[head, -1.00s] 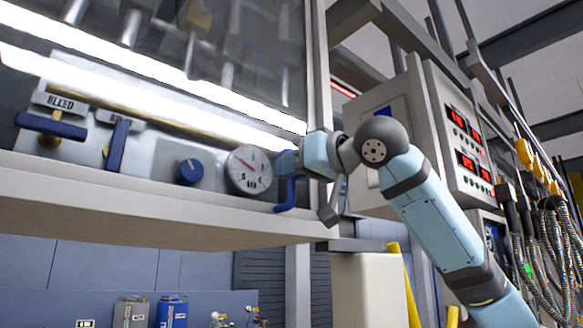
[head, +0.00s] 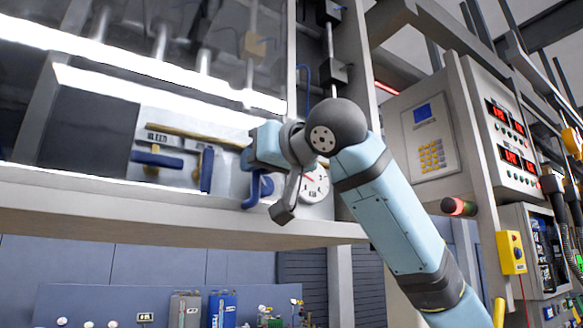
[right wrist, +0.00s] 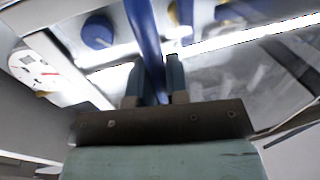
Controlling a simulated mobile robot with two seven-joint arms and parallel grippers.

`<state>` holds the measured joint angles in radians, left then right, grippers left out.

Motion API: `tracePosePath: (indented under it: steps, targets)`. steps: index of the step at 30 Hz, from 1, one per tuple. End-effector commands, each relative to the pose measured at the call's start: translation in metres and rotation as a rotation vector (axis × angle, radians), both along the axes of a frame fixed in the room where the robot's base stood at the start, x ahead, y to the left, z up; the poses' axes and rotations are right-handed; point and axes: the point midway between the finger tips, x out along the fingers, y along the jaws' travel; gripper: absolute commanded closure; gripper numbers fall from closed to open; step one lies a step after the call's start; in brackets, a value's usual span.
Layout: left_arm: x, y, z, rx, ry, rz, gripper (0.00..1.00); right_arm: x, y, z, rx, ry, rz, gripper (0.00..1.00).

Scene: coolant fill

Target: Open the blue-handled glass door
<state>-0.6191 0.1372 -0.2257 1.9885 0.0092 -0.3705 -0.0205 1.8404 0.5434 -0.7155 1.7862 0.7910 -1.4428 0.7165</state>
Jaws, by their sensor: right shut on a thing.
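The glass door (head: 190,50) is a large clear pane at the front of a cabinet. Its blue handle (head: 257,188) is near the pane's right edge, left of the gauge. My right gripper (head: 258,165) is at the handle; in the right wrist view its two fingers (right wrist: 154,82) are shut around the blue handle bar (right wrist: 144,35). To the right of the pane's edge, a gap without glass shows pipes and fittings, so the door stands partly open. My left gripper is not in view.
Behind the glass are a BLEED panel with blue valve handles (head: 158,160) and a round gauge (head: 314,184), partly covered by my arm. A cabinet frame post (head: 358,60) stands right of the gap. A control box with keypad (head: 431,157) is farther right.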

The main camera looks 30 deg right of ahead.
Motion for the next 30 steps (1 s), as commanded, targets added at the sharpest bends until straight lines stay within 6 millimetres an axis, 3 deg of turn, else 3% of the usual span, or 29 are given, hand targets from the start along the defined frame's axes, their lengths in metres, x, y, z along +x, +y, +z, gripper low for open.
tracePosePath:
  steps: [1,6,15,21,30]
  targets:
    - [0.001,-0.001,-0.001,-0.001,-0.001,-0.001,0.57,-0.002,0.021,-0.003,-0.004,0.003,0.011,1.00]
    - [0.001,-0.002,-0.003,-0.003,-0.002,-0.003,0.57,-0.007,0.079,-0.003,-0.005,0.004,0.010,1.00]
    - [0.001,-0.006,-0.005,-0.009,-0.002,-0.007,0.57,-0.014,0.172,-0.002,-0.004,0.002,0.007,1.00]
    - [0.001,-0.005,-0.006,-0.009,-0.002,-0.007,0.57,-0.017,0.213,-0.001,-0.003,0.002,0.004,1.00]
    - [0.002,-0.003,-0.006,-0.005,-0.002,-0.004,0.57,-0.019,0.238,-0.001,-0.002,0.001,0.001,1.00]
